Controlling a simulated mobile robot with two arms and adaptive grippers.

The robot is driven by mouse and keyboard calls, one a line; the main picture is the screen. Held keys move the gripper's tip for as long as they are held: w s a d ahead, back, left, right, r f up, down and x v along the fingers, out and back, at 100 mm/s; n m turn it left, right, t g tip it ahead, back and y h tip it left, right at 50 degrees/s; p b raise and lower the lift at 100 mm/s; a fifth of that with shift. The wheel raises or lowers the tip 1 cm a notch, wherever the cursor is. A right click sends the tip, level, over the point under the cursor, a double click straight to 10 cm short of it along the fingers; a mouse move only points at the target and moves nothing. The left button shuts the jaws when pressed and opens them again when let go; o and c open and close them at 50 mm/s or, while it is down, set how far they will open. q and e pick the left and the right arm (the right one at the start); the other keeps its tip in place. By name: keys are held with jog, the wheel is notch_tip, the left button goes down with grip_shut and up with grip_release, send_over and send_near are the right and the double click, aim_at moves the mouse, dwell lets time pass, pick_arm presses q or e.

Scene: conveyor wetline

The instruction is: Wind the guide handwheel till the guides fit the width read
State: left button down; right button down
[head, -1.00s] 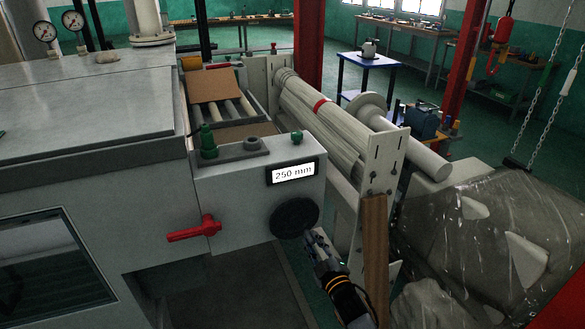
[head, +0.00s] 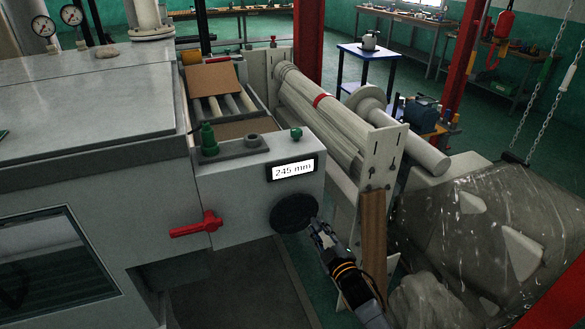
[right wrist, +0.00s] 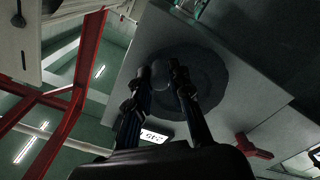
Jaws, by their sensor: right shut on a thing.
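The guide handwheel (head: 294,213) is a dark round disc on the front of the grey machine housing. Above it a small display (head: 292,170) reads 245 mm. My right gripper (head: 317,228) is at the right rim of the wheel. In the right wrist view the dark wheel (right wrist: 205,85) faces the camera, and my right gripper's fingers (right wrist: 160,73) are closed around what looks like its small grip knob, partly hidden. The lit display (right wrist: 153,137) also shows there, mirrored or upside down. Guides are not clearly distinguishable. My left gripper is out of view.
A red lever (head: 196,229) sticks out left of the wheel. Brown cardboard (head: 211,78) lies over the rollers behind.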

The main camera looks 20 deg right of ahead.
jog(key=c, duration=1.2)
grip_release()
jog(key=shift+s, duration=0.1)
jog(key=s+p, duration=0.2)
jog(key=s, duration=0.3)
jog(key=shift+d+r+p, duration=0.1)
jog(key=shift+p, duration=0.2)
jog(key=shift+s+p, duration=0.3)
jog(key=shift+s, duration=0.6)
